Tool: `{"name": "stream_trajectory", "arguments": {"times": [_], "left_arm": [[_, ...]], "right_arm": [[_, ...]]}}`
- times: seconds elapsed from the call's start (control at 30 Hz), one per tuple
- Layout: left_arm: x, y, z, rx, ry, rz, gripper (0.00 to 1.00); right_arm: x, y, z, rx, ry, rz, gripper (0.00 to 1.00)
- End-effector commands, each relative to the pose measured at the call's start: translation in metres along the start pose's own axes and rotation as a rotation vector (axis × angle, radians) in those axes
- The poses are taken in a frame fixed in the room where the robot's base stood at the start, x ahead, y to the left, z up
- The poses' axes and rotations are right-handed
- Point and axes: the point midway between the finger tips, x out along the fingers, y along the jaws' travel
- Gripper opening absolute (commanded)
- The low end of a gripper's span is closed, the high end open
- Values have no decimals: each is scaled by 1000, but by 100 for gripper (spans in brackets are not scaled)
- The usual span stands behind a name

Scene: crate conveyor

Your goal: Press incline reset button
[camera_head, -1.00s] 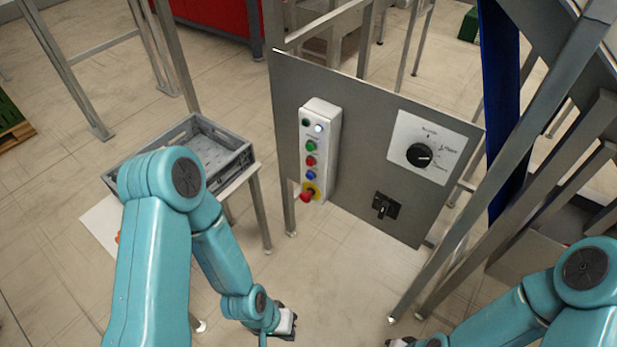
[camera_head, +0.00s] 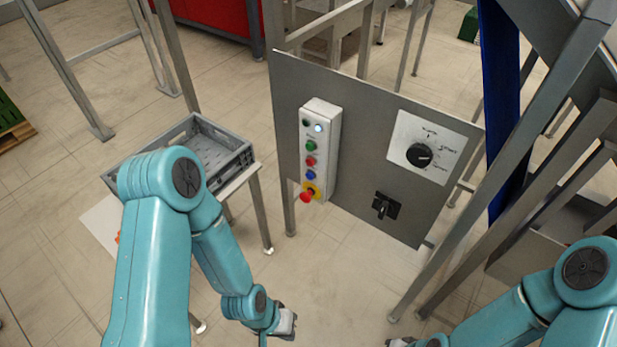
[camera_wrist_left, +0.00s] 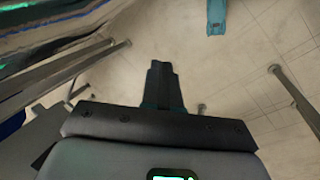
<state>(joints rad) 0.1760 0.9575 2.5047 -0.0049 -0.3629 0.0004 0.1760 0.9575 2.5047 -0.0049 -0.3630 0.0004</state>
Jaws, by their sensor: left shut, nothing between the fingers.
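A white button box (camera_head: 331,150) is mounted on a grey panel (camera_head: 360,105). It carries a green button (camera_head: 311,146), a red button (camera_head: 310,161), a blue button (camera_head: 311,175) and a red mushroom button on yellow (camera_head: 308,194). Two small round lights or buttons are at its top. The labels are too small to read, so I cannot tell which button is the incline reset. My left gripper (camera_head: 287,322) is below the box, apart from it; its shut, empty fingers show in the left wrist view (camera_wrist_left: 160,75). My right gripper (camera_head: 400,342) is barely visible at the bottom edge.
A rotary dial (camera_head: 420,155) and a black switch (camera_head: 386,206) sit right of the box. A grey crate (camera_head: 245,157) rests on a stand at left. Steel legs and a blue post (camera_head: 500,110) stand at right. Floor below the panel is clear.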

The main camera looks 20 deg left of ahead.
Motion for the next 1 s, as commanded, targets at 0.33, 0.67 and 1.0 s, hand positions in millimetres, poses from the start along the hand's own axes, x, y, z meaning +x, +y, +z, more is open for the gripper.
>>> {"name": "stream_trajectory", "arguments": {"times": [0.33,0.67,1.0], "left_arm": [[-2,-2,-28,-110,131,-3,0],[-44,-33,-172,-480,798,8,0],[-132,-37,-274,-663,1616,153,0]], "right_arm": [[0,0,0,0,0,0,43],[9,3,0,0,0,0,43],[58,21,-1,0,0,0,43]]}}
